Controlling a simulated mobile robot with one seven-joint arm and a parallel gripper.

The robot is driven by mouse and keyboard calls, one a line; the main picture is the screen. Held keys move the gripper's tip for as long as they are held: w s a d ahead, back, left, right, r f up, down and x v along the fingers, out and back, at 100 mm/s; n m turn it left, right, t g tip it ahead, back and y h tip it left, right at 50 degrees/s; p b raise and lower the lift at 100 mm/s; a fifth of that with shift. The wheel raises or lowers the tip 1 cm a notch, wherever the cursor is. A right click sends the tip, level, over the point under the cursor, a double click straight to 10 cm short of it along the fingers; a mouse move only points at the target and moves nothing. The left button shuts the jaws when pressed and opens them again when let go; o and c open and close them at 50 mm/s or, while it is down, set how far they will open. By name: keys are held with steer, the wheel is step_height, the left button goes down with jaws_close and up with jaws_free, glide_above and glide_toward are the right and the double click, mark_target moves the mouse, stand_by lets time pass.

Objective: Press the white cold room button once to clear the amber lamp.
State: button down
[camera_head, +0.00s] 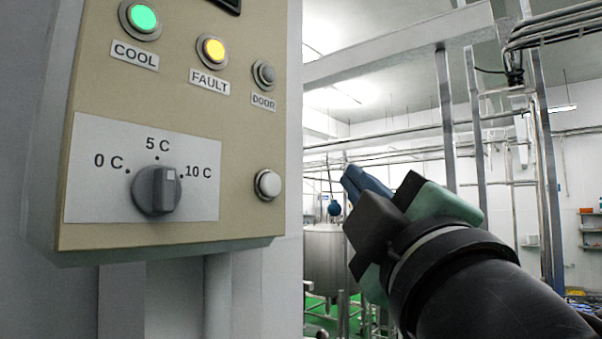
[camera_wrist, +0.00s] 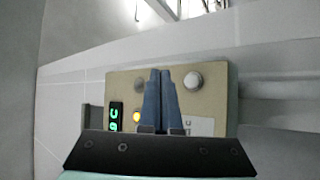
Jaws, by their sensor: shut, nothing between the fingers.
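The white button (camera_head: 268,184) sits at the lower right of the beige control panel (camera_head: 240,215). The amber lamp (camera_head: 211,50), labelled FAULT, is lit. In the wrist view the amber lamp (camera_wrist: 136,117) glows just left of my fingers. My gripper (camera_head: 351,175) is shut and empty, with its blue fingers together. It appears right of the panel in the head view, apart from the button. In the wrist view my fingers (camera_wrist: 161,72) cover part of the panel.
A green COOL lamp (camera_head: 139,18) is lit; the grey DOOR lamp (camera_head: 264,74) looks unlit. A grey dial (camera_head: 157,190) on a white plate points near 10 C. A steel tank (camera_head: 325,255), pipes and posts stand behind.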

mark_target(278, 177)
steer(key=shift+w+d+r+n, duration=0.2)
steer(key=shift+w+n, duration=0.25)
steer(key=shift+n, duration=0.15)
steer(key=shift+s, duration=0.1)
steer(key=w+a+p, duration=0.1)
steer(key=w+a, duration=0.4)
steer(key=a, duration=0.2)
steer(key=shift+w, duration=0.15)
steer(key=shift+a, duration=0.15)
stand_by(1.8)
steer(key=shift+w+a, duration=0.25)
steer(key=shift+a, duration=0.05)
steer(key=shift+w+a+p, duration=0.25)
steer(key=shift+a+p, duration=0.05)
steer(key=shift+a, duration=0.05)
stand_by(0.8)
steer(key=shift+d, duration=0.15)
steer(key=shift+s+d, duration=0.5)
steer(key=shift+d, duration=0.05)
